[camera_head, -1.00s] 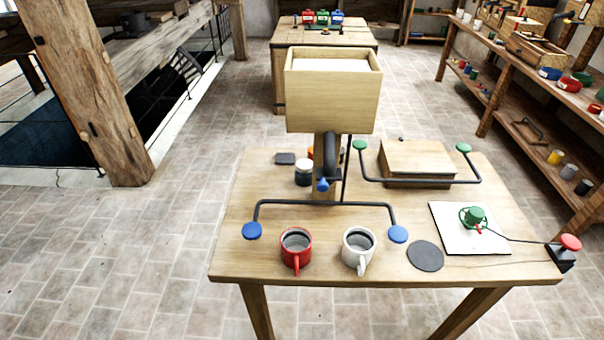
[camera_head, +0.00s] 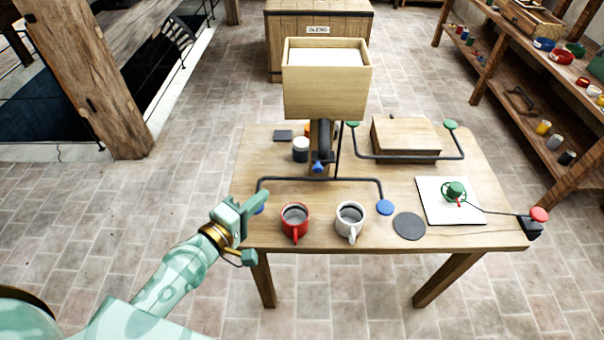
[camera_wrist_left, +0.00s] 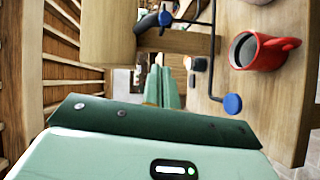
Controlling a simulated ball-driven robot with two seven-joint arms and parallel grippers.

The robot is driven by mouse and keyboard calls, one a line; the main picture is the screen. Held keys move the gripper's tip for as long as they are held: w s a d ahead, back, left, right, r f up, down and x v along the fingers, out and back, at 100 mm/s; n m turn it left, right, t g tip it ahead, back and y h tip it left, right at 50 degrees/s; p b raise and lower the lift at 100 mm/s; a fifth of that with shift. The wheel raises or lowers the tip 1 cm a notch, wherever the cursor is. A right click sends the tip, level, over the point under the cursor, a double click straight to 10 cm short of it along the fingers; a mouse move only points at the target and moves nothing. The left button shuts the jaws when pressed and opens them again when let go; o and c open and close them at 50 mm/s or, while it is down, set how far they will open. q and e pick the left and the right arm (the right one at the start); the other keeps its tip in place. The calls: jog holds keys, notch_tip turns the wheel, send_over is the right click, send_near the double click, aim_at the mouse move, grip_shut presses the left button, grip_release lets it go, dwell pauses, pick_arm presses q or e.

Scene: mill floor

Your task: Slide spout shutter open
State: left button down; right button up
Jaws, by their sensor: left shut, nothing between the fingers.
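The spout is a dark curved pipe (camera_head: 324,136) under a pale wooden hopper (camera_head: 325,92). A blue knob (camera_head: 319,167) sits at its lower end; it also shows at the top of the left wrist view (camera_wrist_left: 165,18). I cannot make out the shutter plate itself. My left gripper (camera_head: 260,197) is shut and empty, over the table's left edge, left of the spout and apart from it. Its fingers (camera_wrist_left: 158,85) point ahead in the left wrist view. My right gripper is not in view.
A dark bar has blue end pads (camera_head: 385,207), the left one partly hidden by my gripper. A red mug (camera_head: 294,233) and a white mug (camera_head: 350,230) stand in front. A wooden box (camera_head: 405,134) and a green-padded bar (camera_head: 410,158) are to the right.

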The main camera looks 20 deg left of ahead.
pick_arm(q)
send_near(318, 166)
jog(key=w+a+f, duration=0.1)
jog(key=w+a, duration=0.2)
jog(key=w, duration=0.2)
jog(key=d, duration=0.2)
jog(key=w+d, duration=0.1)
jog(key=shift+d+f, duration=0.2)
jog(key=shift+f, duration=0.15)
jog(key=d, duration=0.2)
jog(key=w+d+p, duration=0.1)
jog(key=d, duration=0.1)
jog(key=shift+d, duration=0.15)
